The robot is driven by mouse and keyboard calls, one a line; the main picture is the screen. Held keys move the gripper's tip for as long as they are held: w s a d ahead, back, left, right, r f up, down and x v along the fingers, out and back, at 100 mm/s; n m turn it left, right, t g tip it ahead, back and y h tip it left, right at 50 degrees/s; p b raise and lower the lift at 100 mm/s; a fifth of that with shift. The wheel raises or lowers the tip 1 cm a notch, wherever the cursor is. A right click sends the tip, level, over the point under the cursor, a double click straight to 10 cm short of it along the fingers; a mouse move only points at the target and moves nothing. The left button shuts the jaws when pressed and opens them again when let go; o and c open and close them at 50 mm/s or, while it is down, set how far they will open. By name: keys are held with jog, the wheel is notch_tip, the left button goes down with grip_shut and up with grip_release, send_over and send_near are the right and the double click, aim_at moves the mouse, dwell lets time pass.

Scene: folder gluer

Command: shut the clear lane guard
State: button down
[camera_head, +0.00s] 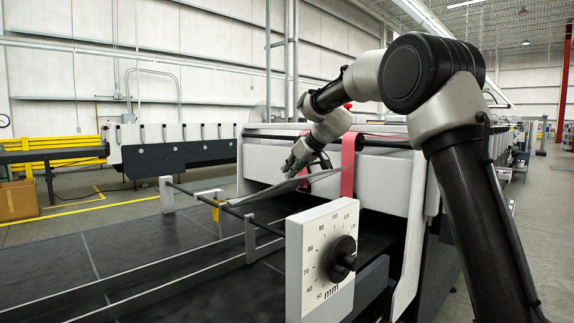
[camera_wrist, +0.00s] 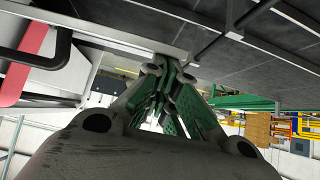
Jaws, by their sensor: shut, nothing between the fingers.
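The clear lane guard (camera_head: 282,190) shows in the head view as a thin grey, see-through panel above the dark feed bed. It is tilted, with its right end higher near the machine's front. My gripper (camera_head: 290,170) is just above the panel, fingers pointing down and left. In the wrist view my gripper (camera_wrist: 170,68) has its green-padded fingers together, with nothing between them. The fingertips are close to a pale bar (camera_wrist: 110,38), which may be the guard's edge. I cannot tell whether they touch it.
A white dial plate (camera_head: 322,260) with a black knob (camera_head: 342,258) stands in front of the guard. Dark rods on pale posts (camera_head: 250,238) cross the bed (camera_head: 140,245). The left bed is clear.

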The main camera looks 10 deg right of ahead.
jog(key=s+d+f, duration=0.1)
jog(key=s+f, duration=0.1)
jog(key=f, duration=0.4)
jog(key=s+d+f, duration=0.2)
jog(key=f, duration=0.4)
